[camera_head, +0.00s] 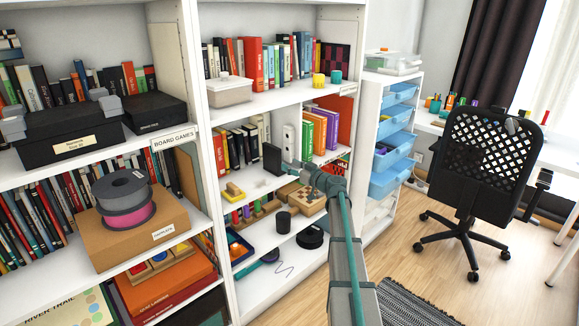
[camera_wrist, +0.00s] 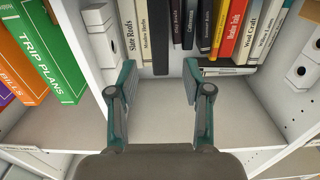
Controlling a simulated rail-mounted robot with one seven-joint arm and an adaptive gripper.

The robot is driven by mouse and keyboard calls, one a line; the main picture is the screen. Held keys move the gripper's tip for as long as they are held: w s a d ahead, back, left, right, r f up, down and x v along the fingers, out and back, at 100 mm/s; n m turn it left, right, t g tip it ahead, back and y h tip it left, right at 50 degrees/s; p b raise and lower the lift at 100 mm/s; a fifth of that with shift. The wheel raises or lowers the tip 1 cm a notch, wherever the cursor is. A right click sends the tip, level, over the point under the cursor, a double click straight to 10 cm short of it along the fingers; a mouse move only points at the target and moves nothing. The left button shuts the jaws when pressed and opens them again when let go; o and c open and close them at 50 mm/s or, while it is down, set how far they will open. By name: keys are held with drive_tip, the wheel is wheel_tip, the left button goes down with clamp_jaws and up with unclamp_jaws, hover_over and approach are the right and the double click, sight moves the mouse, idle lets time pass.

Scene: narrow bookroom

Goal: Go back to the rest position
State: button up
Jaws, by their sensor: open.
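My gripper (camera_wrist: 160,72) is open in the wrist view, its two teal-grey fingers well apart with nothing between them. Behind the gap are a bare pale shelf (camera_wrist: 158,108) and a row of upright books. In the head view my arm reaches up from the bottom, and my gripper (camera_head: 296,166) is small at the middle shelves of the right bookcase (camera_head: 215,150). There it is near a black upright panel (camera_head: 272,159) and a white file box (camera_head: 289,140). Finger detail is hard to make out there.
In the wrist view, green (camera_wrist: 50,50) and orange binders stand left, and a white box (camera_wrist: 303,70) stands right. In the head view, a blue-drawer unit (camera_head: 391,146) and black office chair (camera_head: 484,165) stand right of my arm. The wood floor between is partly open.

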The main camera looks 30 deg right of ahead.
idle(0.3)
drive_tip(key=s+a+f+m+g, duration=0.2)
drive_tip(key=s+a+f+g, duration=0.3)
drive_tip(key=s+a+f, duration=0.55)
drive_tip(key=s+a+f+m+g, duration=0.2)
drive_tip(key=s+a+f+g, duration=0.35)
drive_tip(key=s+f, duration=0.85)
drive_tip(key=s+a+f+m+g, duration=0.2)
drive_tip(key=s+a+f+g, duration=0.5)
drive_tip(key=f, duration=1)
drive_tip(key=s+a+f+n+g+h, duration=0.1)
drive_tip(key=s+a+f+g+h, duration=0.15)
drive_tip(key=s, duration=1.05)
drive_tip(key=s+a+f+n+g+h, duration=0.1)
drive_tip(key=s+a+f+g, duration=0.25)
drive_tip(key=s, duration=0.95)
drive_tip(key=s+a+f+n+g+h, duration=0.1)
drive_tip(key=s+a+f+g+h, duration=0.2)
drive_tip(key=s, duration=1.1)
drive_tip(key=w+r+t+y+p, duration=0.1)
drive_tip(key=w+r+t+p, duration=0.1)
drive_tip(key=r+p, duration=1.1)
drive_tip(key=w+p, duration=0.1)
drive_tip(key=p, duration=0.3)
drive_tip(key=shift+w+a+r+p, duration=0.2)
drive_tip(key=shift+a+r+p, duration=0.1)
drive_tip(key=shift+r, duration=0.1)
